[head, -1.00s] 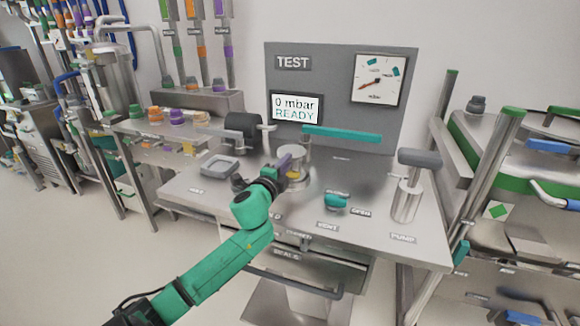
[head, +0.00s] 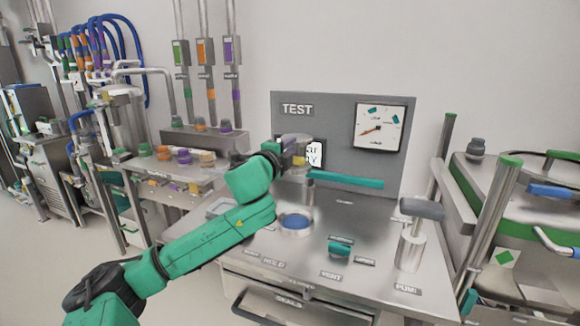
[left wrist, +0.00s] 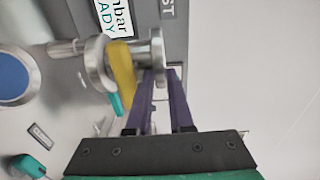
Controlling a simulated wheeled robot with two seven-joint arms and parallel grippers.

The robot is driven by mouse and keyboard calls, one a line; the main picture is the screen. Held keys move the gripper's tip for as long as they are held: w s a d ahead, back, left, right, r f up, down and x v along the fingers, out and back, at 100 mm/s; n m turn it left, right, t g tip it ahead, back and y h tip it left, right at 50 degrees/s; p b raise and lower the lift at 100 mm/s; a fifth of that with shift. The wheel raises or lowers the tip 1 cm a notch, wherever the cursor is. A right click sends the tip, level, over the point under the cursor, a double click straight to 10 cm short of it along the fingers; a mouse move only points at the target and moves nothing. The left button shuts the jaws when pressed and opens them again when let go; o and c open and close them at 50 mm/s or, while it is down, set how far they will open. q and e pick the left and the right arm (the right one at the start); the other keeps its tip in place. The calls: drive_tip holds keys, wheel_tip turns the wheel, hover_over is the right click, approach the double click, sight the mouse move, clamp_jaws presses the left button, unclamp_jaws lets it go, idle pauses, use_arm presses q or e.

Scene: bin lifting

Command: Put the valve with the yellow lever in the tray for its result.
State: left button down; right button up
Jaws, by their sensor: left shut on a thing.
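The valve (head: 300,143) is a metal piece with a yellow lever. My left gripper (head: 284,153) holds it raised in front of the grey test panel, above the bench. In the left wrist view the valve's metal body (left wrist: 155,50) lies between the purple fingers (left wrist: 158,100), with the yellow lever (left wrist: 122,68) beside it. Below stands the round test seat with a blue top (head: 296,222), bare; its blue face also shows in the left wrist view (left wrist: 12,78). The display (head: 314,154) is partly covered by the valve and gripper. My right gripper is out of view.
A teal vent knob (head: 340,248) and an upright pump handle (head: 420,209) stand on the bench. A green-edged rack (head: 475,185) is at the right. A shelf with coloured caps (head: 185,170) is at the left.

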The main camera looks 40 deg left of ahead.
use_arm(q)
drive_tip(key=shift+r, duration=0.55)
drive_tip(key=shift+r+p, duration=2.6)
